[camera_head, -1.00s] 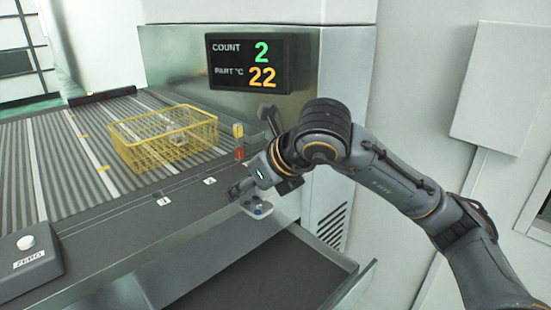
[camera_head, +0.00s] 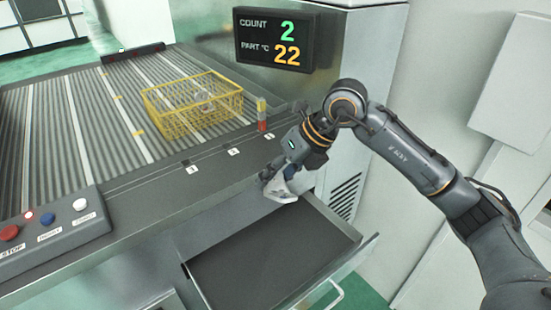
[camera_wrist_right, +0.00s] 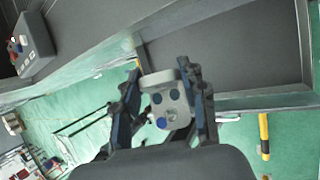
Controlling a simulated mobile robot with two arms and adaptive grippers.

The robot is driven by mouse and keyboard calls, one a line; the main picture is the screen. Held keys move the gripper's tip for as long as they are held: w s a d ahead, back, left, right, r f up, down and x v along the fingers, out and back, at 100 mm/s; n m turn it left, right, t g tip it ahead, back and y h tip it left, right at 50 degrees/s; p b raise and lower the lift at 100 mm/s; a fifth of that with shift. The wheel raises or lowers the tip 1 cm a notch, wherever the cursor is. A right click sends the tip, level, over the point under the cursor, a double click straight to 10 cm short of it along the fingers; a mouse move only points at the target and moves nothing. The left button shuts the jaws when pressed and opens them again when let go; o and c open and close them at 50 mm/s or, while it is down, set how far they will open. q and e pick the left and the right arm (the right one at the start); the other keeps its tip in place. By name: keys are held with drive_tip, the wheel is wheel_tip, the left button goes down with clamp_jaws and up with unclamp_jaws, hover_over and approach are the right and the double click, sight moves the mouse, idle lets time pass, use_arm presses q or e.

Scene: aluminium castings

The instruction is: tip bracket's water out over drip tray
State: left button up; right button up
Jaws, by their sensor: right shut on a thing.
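The bracket (camera_head: 282,190) is a small pale metal casting in the head view, held tilted near the back left edge of the drip tray. In the right wrist view the bracket (camera_wrist_right: 172,88) shows dark round holes and a blue spot. My right gripper (camera_head: 278,178) is shut on it; in the wrist view its fingers (camera_wrist_right: 165,100) stand on both sides of it. The drip tray (camera_head: 265,262) is a dark, shallow, pulled-out tray below the conveyor's edge; it also shows in the wrist view (camera_wrist_right: 235,50). I cannot make out any water. My left gripper is not in view.
A yellow wire basket (camera_head: 190,112) with a pale part inside stands on the ribbed conveyor (camera_head: 75,125). A small red and yellow post (camera_head: 262,115) stands near the conveyor's edge. A button box (camera_head: 50,230) is at the left. A display (camera_head: 276,40) reads count 2, part 22.

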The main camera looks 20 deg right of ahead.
drive_tip(key=m+g+y+p, duration=0.1)
drive_tip(key=g+p, duration=0.2)
drive_tip(key=shift+y, duration=0.3)
drive_tip(key=shift+f+m+g+y+p, duration=0.25)
drive_tip(key=shift+g+p, duration=0.15)
drive_tip(key=shift+g, duration=0.1)
drive_tip(key=shift+f+m+g+y+p, duration=0.15)
drive_tip(key=shift+g+y+p, duration=0.1)
drive_tip(key=shift+g+p, duration=0.2)
drive_tip(key=shift+s+f+m+g+y, duration=0.1)
drive_tip(key=shift+f+m+g+y, duration=0.2)
drive_tip(key=shift+g, duration=0.3)
drive_tip(key=shift+f+m+g+y, duration=0.1)
drive_tip(key=shift+m+g+y, duration=0.1)
drive_tip(key=shift+g+y, duration=0.3)
drive_tip(key=shift+f+g, duration=0.1)
drive_tip(key=shift+g, duration=0.45)
